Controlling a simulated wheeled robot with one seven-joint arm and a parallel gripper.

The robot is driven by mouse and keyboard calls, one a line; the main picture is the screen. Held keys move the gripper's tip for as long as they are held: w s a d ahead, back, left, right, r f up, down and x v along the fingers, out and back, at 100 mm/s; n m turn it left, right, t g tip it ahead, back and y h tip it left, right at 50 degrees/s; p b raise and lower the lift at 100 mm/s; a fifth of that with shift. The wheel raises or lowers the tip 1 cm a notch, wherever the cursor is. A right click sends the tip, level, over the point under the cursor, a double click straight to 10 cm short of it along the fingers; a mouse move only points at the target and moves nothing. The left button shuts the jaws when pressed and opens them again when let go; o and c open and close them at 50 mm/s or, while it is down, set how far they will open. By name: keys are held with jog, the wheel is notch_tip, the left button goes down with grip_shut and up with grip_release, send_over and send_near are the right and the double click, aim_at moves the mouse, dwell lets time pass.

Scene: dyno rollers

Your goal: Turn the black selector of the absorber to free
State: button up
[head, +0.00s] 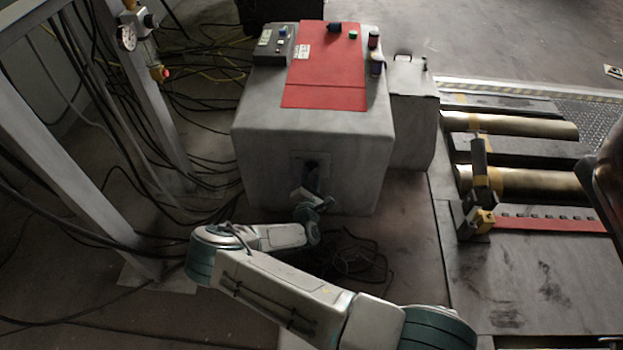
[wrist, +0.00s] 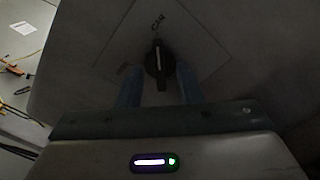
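The absorber (head: 262,150) is a grey box standing on the floor in the middle of the head view. Its black selector (wrist: 159,62) is a small knob on a paler plate (wrist: 165,30) in the wrist view, with a light mark on it running roughly up and down. Small writing stands above the knob, too blurred to read surely. My gripper (wrist: 160,88) is open, its two bluish fingers apart just below and to either side of the selector. I cannot tell if they touch it. In the head view my gripper (head: 312,190) is at the absorber's front face.
A red mat (head: 325,85) with small items and a grey switch box (head: 272,44) lie on top of the absorber. Cables and a metal frame (head: 75,165) stand on the left. Rollers (head: 515,124) lie on the right. Loose cables (head: 355,262) lie near my arm.

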jog(key=shift+w, duration=0.55)
